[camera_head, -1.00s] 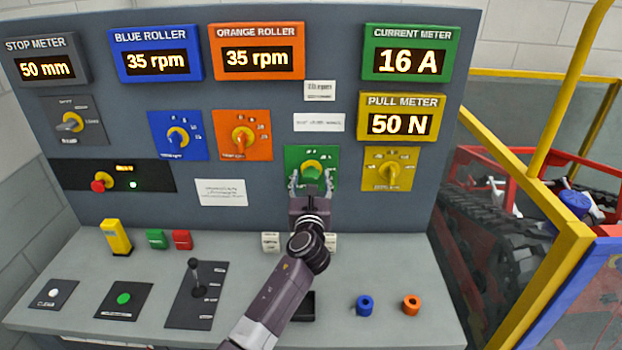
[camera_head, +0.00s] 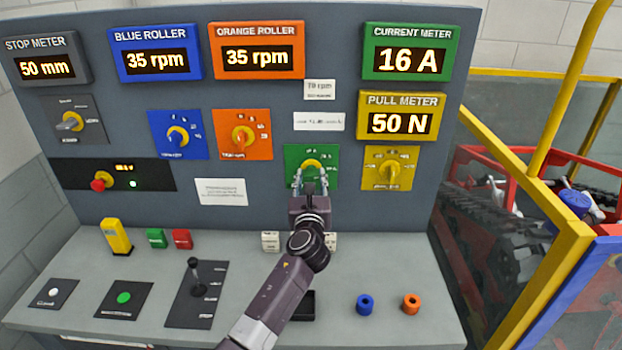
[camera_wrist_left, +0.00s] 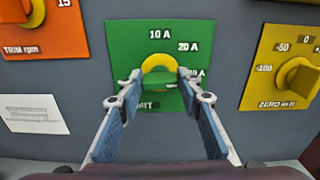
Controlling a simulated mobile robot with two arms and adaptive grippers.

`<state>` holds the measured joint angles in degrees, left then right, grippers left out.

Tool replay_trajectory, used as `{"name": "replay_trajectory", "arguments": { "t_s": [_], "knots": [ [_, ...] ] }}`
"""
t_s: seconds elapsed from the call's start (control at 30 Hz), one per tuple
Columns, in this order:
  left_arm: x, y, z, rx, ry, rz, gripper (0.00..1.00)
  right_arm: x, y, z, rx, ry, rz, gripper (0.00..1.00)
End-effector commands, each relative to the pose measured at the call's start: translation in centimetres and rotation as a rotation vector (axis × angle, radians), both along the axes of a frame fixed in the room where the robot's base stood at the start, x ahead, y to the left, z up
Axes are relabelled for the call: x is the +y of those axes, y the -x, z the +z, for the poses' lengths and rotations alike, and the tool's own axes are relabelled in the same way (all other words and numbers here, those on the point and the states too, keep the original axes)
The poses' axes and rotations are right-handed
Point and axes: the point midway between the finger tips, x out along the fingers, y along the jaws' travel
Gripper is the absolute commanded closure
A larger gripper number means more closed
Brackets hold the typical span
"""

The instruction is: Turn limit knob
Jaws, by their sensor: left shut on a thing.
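The limit knob (camera_wrist_left: 158,75) is yellow with a green grip, on a green plate (camera_wrist_left: 122,50) marked 10 A, 20 A and a partly hidden further value. In the head view the knob (camera_head: 312,168) sits on the panel below the meters, partly covered by my gripper. My left gripper (camera_wrist_left: 157,85) has its two fingers on either side of the green grip and is shut on it. It also shows in the head view (camera_head: 311,183). The current meter (camera_head: 410,53) reads 16 A. My right gripper is not in view.
An orange trim knob (camera_head: 243,135) is left of the limit knob and a yellow zero knob (camera_head: 391,170) is right of it. A lever (camera_head: 195,270), push buttons and blue and orange rings stand on the desk. A yellow frame (camera_head: 545,170) is at the right.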

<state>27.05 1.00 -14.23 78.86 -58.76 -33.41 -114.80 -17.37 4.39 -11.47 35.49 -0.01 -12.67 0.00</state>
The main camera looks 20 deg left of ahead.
Motion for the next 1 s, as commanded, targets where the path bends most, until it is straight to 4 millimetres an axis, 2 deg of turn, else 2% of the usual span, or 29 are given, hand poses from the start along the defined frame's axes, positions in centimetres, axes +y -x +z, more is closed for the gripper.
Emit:
{"name": "replay_trajectory", "arguments": {
  "t_s": [0.7, 1.0],
  "knots": [
    [0.2, 0.1, -0.3, -0.149, 0.52, 0.0, 0.91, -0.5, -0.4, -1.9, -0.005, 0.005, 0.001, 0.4],
    [0.3, 0.1, -0.3, -0.189, 0.661, 0.001, 0.91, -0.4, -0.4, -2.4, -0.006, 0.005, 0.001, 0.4]
  ]
}}
